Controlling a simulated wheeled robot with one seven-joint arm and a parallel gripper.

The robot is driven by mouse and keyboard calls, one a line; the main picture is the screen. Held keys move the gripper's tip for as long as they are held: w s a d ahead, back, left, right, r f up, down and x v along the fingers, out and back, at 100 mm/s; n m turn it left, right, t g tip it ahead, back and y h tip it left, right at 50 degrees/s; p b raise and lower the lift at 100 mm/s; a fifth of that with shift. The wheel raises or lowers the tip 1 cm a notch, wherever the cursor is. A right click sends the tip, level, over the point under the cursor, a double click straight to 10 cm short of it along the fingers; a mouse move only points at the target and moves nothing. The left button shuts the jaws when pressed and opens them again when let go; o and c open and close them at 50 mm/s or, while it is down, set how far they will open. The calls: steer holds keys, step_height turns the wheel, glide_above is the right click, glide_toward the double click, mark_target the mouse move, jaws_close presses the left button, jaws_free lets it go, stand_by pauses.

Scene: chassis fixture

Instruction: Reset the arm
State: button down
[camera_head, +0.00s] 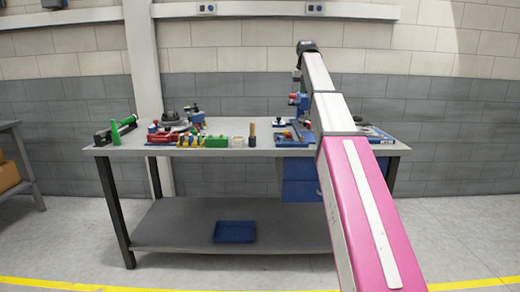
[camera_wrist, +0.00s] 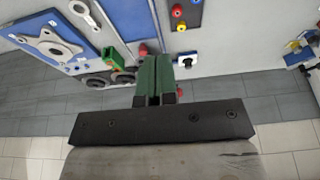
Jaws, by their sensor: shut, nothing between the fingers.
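My arm (camera_head: 328,105) stretches forward from the lower right over the workbench (camera_head: 235,138). Its far end bends above the bench's back right part. In the wrist view, my gripper (camera_wrist: 155,72) shows two green fingers closed together with nothing between them. The fingers appear to be above or near the bench edge. A blue board with metal parts (camera_wrist: 52,38) lies to their left, and a small blue and white block (camera_wrist: 187,60) lies to their right. In the head view, the fingers are too small to make out clearly.
A blue tray (camera_head: 234,232) lies on the lower shelf. Blue drawers (camera_head: 300,182) hang under the right side. The floor in front is clear.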

steer(key=s+f+g, duration=0.1)
steer(key=s+f, duration=0.4)
steer(key=f, duration=0.8)
steer(key=s+f, duration=0.4)
steer(key=f, duration=0.8)
steer(key=s+f+g, duration=0.1)
steer(key=s+f, duration=0.4)
steer(key=f, duration=0.8)
steer(key=s+f+g, duration=0.1)
steer(key=s+f, duration=2.1)
steer(key=s, duration=0.2)
